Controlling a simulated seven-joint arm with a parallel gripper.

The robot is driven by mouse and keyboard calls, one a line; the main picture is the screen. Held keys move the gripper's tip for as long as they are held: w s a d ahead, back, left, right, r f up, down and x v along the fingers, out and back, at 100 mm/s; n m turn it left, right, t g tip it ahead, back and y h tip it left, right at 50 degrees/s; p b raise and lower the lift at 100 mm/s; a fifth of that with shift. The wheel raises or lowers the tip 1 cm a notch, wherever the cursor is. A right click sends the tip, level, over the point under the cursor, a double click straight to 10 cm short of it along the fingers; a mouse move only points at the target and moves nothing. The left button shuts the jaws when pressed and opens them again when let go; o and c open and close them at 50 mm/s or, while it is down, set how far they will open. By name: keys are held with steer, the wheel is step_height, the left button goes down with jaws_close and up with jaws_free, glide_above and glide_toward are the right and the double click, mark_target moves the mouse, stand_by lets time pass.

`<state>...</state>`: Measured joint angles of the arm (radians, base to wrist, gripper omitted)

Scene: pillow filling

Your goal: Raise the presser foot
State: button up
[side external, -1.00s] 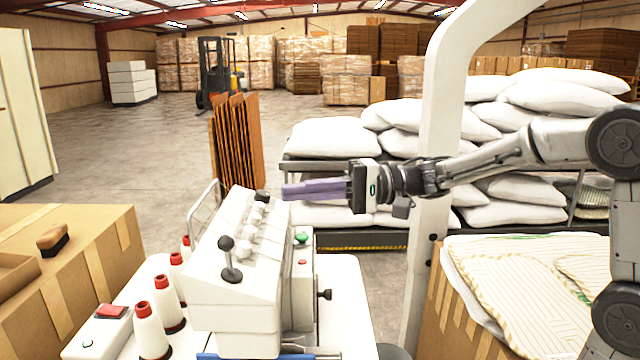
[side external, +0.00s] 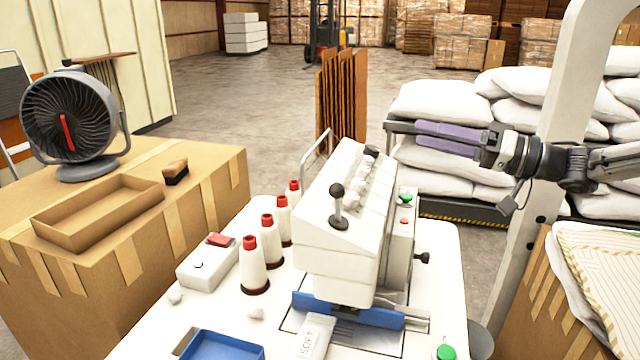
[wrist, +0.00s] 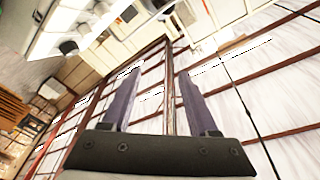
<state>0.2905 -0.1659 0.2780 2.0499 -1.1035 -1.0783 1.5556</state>
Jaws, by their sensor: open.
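The white sewing machine (side external: 345,230) stands on a white table, with a black ball-topped lever (side external: 338,205) on its sloped front and a dark knob (side external: 422,257) low on its right side. I cannot tell which part lifts the presser foot, and the foot is not clearly visible under the head. My gripper (side external: 417,134) is open and empty, with two purple fingers pointing left, right of the machine's top and apart from it in the picture. In the wrist view, nothing is between the fingers (wrist: 160,80), and part of the machine (wrist: 80,25) shows at upper left.
Red-capped thread cones (side external: 252,265) stand left of the machine. A blue tray (side external: 222,345) and a white SOFT-labelled item (side external: 313,337) are in front. A white post (side external: 545,150) rises near my arm. Stacked pillows (side external: 450,100) lie behind. A fan (side external: 70,115) stands on the carton at left.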

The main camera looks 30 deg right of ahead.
steer(key=n, duration=0.1)
steer(key=n+h, duration=0.1)
steer(key=n, duration=0.4)
glide_toward(337, 204)
steer(key=x, duration=0.4)
steer(key=r+x, duration=0.1)
steer(key=x, duration=0.4)
steer(key=r+x, duration=0.1)
steer(key=x, duration=0.3)
steer(key=shift+w, duration=0.3)
jaws_close()
